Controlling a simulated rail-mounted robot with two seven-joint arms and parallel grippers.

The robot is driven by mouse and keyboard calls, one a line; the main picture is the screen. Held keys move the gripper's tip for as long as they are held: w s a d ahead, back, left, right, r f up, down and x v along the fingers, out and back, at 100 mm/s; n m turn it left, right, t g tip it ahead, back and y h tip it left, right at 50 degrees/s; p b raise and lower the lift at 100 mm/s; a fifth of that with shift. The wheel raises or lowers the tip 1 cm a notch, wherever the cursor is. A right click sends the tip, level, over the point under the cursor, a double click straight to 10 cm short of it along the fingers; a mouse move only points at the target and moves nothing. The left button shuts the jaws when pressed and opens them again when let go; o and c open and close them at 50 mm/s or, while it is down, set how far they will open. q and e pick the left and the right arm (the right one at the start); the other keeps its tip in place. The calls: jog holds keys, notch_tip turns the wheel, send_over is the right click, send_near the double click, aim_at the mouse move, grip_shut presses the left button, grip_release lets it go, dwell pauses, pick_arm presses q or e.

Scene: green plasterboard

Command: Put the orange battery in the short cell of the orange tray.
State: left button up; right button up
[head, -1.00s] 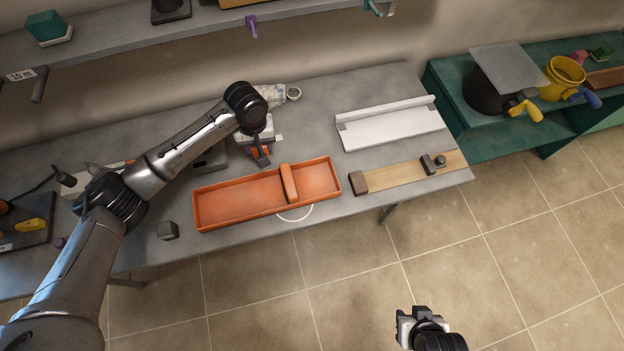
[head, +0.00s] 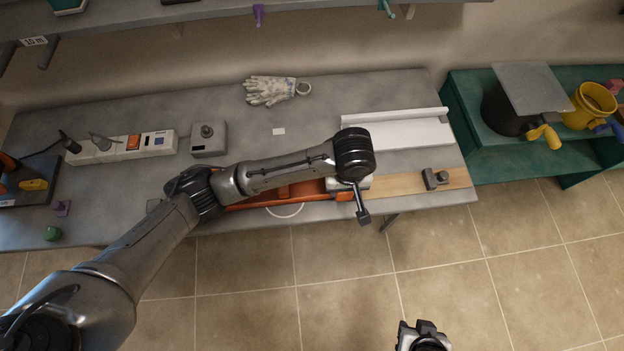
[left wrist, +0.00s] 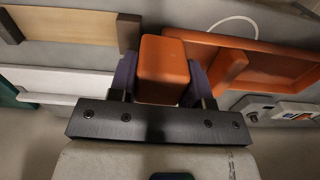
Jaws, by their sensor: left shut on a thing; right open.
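The orange battery (left wrist: 163,70) is a rounded block held between the purple-padded fingers of my left gripper (left wrist: 163,82). The orange tray (head: 240,206) lies on the bench, mostly hidden under my left arm in the head view. The left wrist view shows the tray (left wrist: 275,45) to the right of the battery, with its divider (left wrist: 228,68) beside the held block. The battery hides part of the short cell; its height above the tray is unclear. My left gripper's fingers are hidden in the head view. My right gripper (head: 424,331) is open and empty over the floor.
A wooden strip (head: 400,183) with a dark block (head: 435,179) lies right of the tray. A white ledge (head: 400,133) is behind it. The bench middle is clear.

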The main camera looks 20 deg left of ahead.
pick_arm(q)
jog(key=shift+a+f, duration=0.1)
jog(key=shift+a, duration=0.1)
jog(key=shift+n, duration=0.4)
jog(key=w+a+f, duration=0.1)
jog(key=a+f, duration=0.1)
jog(key=a, duration=0.1)
jog(key=w+a+f+b, duration=0.1)
jog(key=w+a+f, duration=0.1)
jog(key=a, duration=0.2)
jog(key=w+a+f, duration=0.1)
jog(key=a+f, duration=0.1)
jog(key=a, duration=0.1)
jog(key=shift+w+a+f+b, duration=0.2)
jog(key=shift+f+b, duration=0.15)
jog(key=shift+f, duration=0.05)
jog(key=shift+f+b, duration=0.4)
jog(key=shift+f, duration=1.55)
jog(key=shift+f, duration=0.15)
jog(key=o, duration=1.1)
